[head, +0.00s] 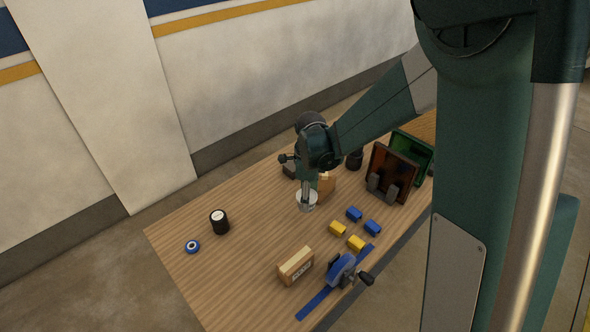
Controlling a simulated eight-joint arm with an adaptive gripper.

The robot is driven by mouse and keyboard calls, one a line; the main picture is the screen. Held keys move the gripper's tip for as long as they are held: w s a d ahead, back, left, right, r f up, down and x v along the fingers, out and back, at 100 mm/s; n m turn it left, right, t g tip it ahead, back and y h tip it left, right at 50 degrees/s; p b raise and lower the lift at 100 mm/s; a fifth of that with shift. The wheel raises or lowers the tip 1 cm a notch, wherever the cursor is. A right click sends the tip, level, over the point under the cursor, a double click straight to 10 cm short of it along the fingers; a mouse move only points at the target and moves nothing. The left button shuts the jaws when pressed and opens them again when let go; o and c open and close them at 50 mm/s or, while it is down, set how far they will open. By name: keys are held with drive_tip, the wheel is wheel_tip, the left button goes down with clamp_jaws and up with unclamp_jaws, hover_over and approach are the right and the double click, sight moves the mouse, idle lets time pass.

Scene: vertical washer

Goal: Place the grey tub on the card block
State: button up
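A small light grey, round tub (306,203) is in the middle of the table, directly below the end of my arm. My gripper (308,190) points down at the tub and overlaps its top. The fingers are too small to tell whether they are closed on it or whether the tub is lifted. A tan, card-coloured block (327,184) stands just behind and right of my gripper, partly hidden by it. Another tan block with a printed label (296,266) stands nearer the front edge. I cannot tell which one is the card block.
A black cylinder (219,222) and a blue ring (192,246) are at the left. Yellow blocks (338,228) and blue blocks (354,213) lie right of the tub. A blue clamp-like device (342,270) is at the front edge. Brown and green bins (392,172) stand at the right.

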wheel_tip(320, 180, up, 5)
drive_tip(key=m+p, duration=0.1)
drive_tip(key=m, duration=0.1)
hover_over(294, 165)
drive_tip(key=shift+f, duration=0.2)
drive_tip(key=shift+f, duration=0.15)
drive_tip(key=shift+f, duration=3)
drive_tip(key=shift+f, duration=1.9)
drive_tip(key=shift+f, duration=0.15)
drive_tip(key=o, duration=0.9)
